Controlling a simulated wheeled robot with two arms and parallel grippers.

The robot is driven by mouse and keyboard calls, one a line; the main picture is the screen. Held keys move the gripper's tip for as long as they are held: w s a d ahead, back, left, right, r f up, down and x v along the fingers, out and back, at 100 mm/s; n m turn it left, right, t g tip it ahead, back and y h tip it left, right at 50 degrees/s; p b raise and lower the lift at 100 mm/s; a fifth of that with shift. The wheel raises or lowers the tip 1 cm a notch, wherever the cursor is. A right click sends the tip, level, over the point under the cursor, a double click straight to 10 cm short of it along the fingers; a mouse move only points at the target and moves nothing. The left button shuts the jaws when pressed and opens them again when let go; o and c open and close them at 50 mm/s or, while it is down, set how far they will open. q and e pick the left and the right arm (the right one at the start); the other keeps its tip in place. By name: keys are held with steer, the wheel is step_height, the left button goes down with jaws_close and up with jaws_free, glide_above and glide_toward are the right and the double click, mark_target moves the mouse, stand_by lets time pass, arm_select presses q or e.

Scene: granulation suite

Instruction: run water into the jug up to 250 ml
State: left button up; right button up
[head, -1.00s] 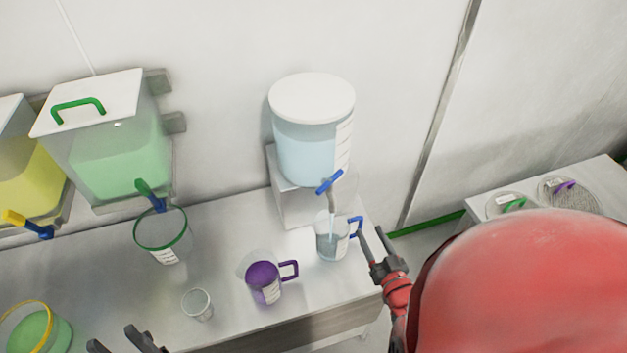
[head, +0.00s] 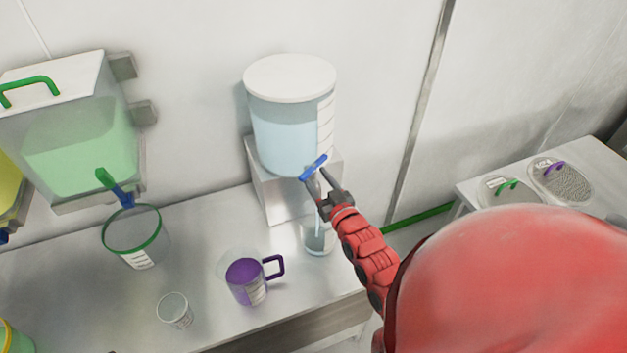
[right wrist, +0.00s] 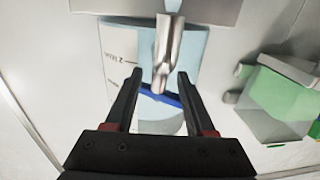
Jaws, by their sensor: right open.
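The water tank (head: 290,125) is a clear, white-lidded cylinder of pale blue water on a block. Its tap has a blue lever (head: 313,167), which also shows in the right wrist view (right wrist: 160,96) below the metal spout (right wrist: 168,50). My right gripper (head: 320,185) is open at the tap, its fingers (right wrist: 157,84) on either side of the spout and lever. The clear jug (head: 318,240) stands under the tap with a pale stream running into it. My arm hides its handle side, and its level cannot be read against the marks. My left gripper is out of view.
A purple jug (head: 247,282) and a small clear cup (head: 174,310) stand left of the jug on the bench. A green-rimmed jug (head: 133,236) sits under the green tank (head: 78,150). A side table (head: 468,190) with lidded dishes is at right.

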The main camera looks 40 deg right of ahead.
steer(key=shift+w+d, duration=0.2)
steer(key=shift+w, duration=0.7)
steer(key=shift+c, duration=0.2)
jaws_close()
